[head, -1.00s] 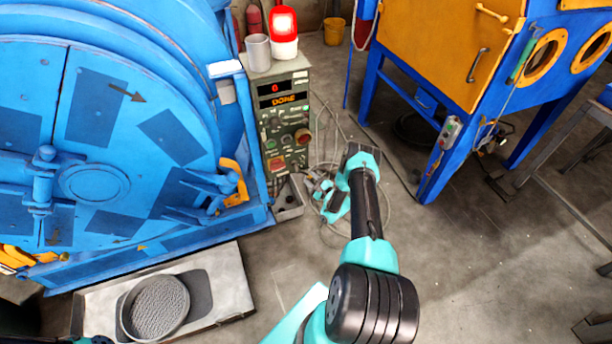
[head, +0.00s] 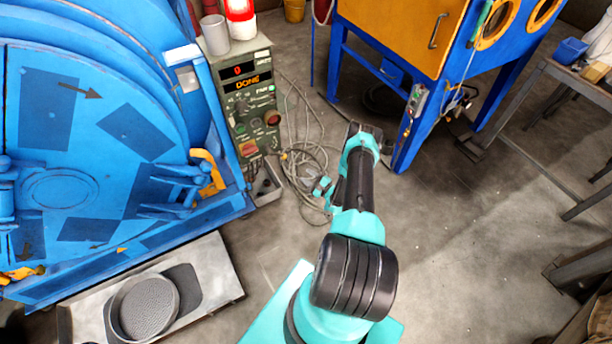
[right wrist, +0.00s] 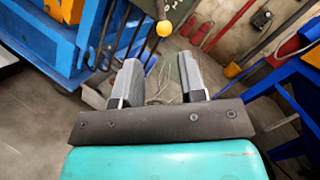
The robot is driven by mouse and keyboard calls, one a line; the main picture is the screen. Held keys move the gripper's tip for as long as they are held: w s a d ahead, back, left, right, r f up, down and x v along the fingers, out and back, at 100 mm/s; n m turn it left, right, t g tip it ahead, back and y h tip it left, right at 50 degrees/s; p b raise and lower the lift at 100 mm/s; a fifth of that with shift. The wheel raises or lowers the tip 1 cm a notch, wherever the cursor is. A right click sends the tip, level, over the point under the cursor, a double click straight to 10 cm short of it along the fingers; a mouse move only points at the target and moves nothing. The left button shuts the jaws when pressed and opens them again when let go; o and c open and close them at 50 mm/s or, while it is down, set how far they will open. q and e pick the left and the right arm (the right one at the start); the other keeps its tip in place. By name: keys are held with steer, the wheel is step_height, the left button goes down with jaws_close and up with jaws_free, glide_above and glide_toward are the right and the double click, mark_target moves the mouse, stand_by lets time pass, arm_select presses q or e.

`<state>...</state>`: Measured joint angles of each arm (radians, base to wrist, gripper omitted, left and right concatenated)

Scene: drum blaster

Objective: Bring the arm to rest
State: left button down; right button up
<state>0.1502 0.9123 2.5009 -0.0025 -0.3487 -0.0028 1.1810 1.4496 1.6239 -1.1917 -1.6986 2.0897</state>
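My right arm reaches forward in the head view over the grey floor, between the blue drum machine and the blue-and-orange cabinet. My right gripper (head: 322,188) is small and partly hidden by the arm there. In the right wrist view the gripper (right wrist: 168,88) shows two grey fingers standing well apart with nothing between them. Behind the fingers are loose cables and floor. My left gripper is not in view.
The blue drum machine (head: 60,130) fills the left, its door shut. A control box (head: 245,100) reads "DONE", with a red lamp (head: 240,10) on top. A grey tray (head: 145,305) lies in front. The blue-and-orange cabinet (head: 400,30) and a metal table (head: 570,85) stand right.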

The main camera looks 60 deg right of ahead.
steer(key=shift+w, duration=0.1)
steer(key=w+a+r+n+g+y, duration=0.25)
steer(key=w+a+n+g, duration=0.35)
steer(key=w+a, duration=0.4)
steer(key=w+a+r+n+g, duration=0.1)
steer(key=a+r+n+g, duration=0.3)
steer(key=a+n, duration=0.55)
steer(key=s+a+r+n+g+y, duration=0.1)
steer(key=s+a+r+n+g, duration=0.3)
steer(key=s+a, duration=0.4)
steer(key=s+a+r+n+g+y, duration=0.1)
steer(key=s+a+r+n+g, duration=0.4)
steer(key=a, duration=0.8)
step_height(320, 180, up, 2)
steer(key=s+n, duration=0.1)
steer(key=s, duration=0.1)
steer(key=shift+s+r, duration=0.15)
steer(key=shift+s, duration=0.25)
steer(key=shift+d, duration=0.1)
